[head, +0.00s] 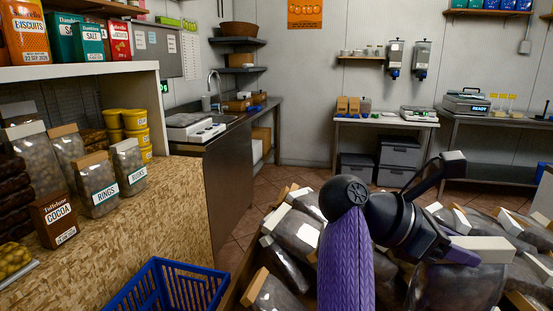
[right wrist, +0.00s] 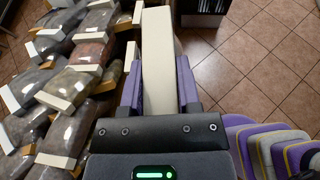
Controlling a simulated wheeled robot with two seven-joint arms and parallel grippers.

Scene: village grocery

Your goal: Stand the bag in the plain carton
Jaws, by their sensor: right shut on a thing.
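My right gripper (head: 462,250) is shut on a bag (head: 452,288) by its pale top strip. The bag is clear with grey-brown contents and hangs below the fingers in the head view. In the right wrist view, the purple fingers of the right gripper (right wrist: 159,88) press on both sides of the cream strip of the held bag (right wrist: 158,50). Many similar bags (head: 292,232) lie heaped below and around it; they also fill the left of the right wrist view (right wrist: 75,80). I cannot make out a plain carton for certain. My left gripper is not in view.
A blue crate (head: 180,285) stands at the front, beside a chipboard counter (head: 160,205) with bags and a cocoa box (head: 54,218). Tiled floor (right wrist: 260,50) is clear right of the held bag.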

